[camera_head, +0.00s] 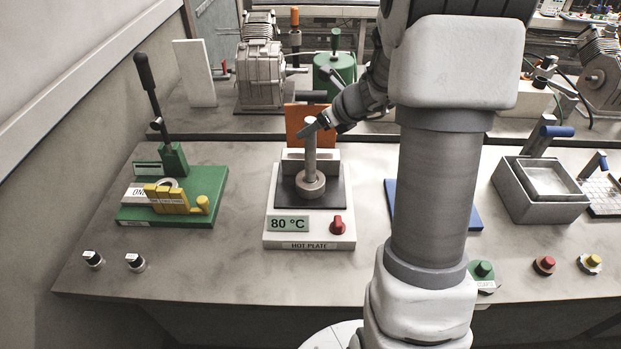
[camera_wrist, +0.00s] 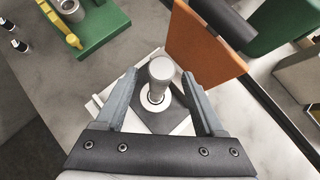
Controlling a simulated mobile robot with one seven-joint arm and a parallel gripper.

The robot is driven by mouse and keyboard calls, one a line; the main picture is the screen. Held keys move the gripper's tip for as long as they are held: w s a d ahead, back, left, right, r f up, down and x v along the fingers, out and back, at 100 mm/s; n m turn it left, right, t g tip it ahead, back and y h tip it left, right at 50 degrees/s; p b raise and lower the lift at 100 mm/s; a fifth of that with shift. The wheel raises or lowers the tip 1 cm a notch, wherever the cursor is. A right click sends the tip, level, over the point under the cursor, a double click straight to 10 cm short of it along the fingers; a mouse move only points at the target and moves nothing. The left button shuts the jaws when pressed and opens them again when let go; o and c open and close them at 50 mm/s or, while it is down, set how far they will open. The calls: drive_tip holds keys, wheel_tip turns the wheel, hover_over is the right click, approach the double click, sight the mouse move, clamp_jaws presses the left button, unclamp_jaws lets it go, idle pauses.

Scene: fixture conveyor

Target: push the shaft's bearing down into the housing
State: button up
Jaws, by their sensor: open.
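A grey shaft (camera_head: 311,150) stands upright on the hot plate (camera_head: 285,228), with a round collar-like housing (camera_head: 310,186) at its foot. In the wrist view the shaft (camera_wrist: 161,72) is seen from above, with a light ring (camera_wrist: 153,98) around its lower part. I cannot tell bearing from housing there, nor how deep the bearing sits. My gripper (camera_wrist: 160,75) is open, one finger on each side of the shaft, with visible gaps. In the head view my gripper (camera_head: 318,124) is at the shaft's upper end, partly hidden by my arm.
An orange panel (camera_head: 296,117) stands behind the hot plate, which reads 80 °C. A green lever press (camera_head: 172,190) with a yellow part is at left. A grey bin (camera_head: 540,205) is at right. A blue mat (camera_head: 470,217) is partly hidden behind my arm.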

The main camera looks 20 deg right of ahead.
drive_tip(key=p+v, duration=0.2)
drive_tip(key=v, duration=1.5)
drive_tip(key=s+a+n+g+y, duration=0.1)
drive_tip(key=s+a+n+g, duration=0.1)
drive_tip(key=s+a+n, duration=0.45)
drive_tip(key=s+a+n+g+y, duration=0.1)
drive_tip(key=s+a+n+g, duration=0.15)
drive_tip(key=a+n, duration=0.55)
drive_tip(key=s+a+r+n+t+h, duration=0.1)
drive_tip(key=s+n+h, duration=0.4)
drive_tip(key=n, duration=1.2)
drive_tip(key=s+r+t, duration=0.1)
drive_tip(key=s, duration=0.3)
drive_tip(key=shift+a, duration=0.25)
drive_tip(key=shift+d, duration=0.1)
